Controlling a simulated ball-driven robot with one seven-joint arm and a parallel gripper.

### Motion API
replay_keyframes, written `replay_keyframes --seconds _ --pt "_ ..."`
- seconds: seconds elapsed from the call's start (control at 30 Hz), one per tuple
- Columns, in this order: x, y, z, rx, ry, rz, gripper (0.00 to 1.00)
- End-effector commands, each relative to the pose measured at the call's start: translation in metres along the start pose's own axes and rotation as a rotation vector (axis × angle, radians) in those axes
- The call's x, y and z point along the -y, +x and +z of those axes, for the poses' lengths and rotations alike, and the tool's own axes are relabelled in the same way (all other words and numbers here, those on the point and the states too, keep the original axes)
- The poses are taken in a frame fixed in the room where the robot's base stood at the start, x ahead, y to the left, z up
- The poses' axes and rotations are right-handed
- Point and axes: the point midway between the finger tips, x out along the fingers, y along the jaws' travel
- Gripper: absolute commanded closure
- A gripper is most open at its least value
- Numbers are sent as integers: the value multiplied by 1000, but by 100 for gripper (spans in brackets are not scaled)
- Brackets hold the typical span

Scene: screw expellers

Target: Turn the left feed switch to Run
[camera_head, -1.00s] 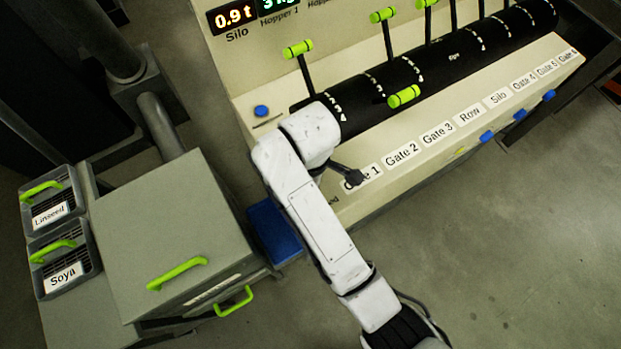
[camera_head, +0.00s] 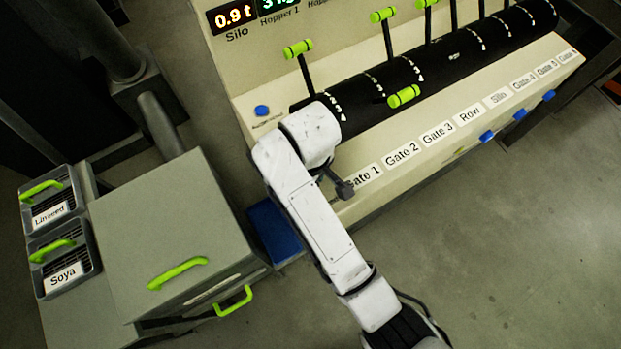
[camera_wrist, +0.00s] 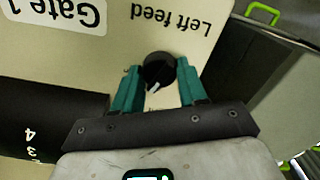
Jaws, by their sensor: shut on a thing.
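In the wrist view a round black knob (camera_wrist: 158,66) stands on the cream panel beside the upside-down "Left feed" label (camera_wrist: 171,19). It has a pale pointer mark on its near side, toward the lower part of the picture. The teal fingers of my gripper (camera_wrist: 159,80) are on either side of the knob, shut on it. No Run marking can be read. In the head view my arm hides the knob and the fingers.
The "Gate 1" label (camera_head: 363,177) lies close to my wrist. Green-handled levers (camera_head: 298,48) rise from the black drum (camera_head: 455,57) behind. A blue button (camera_head: 262,110) is on the panel's left. A grey cabinet (camera_head: 165,225) and blue box (camera_head: 273,232) stand left of my arm.

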Motion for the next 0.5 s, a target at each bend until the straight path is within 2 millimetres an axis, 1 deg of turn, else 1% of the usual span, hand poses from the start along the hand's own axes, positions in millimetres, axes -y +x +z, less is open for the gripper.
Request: replay_keyframes --seconds 0.2,0.5 --pt "0 0 0 0 208 1 89" --pt "0 0 0 0 461 1 89"
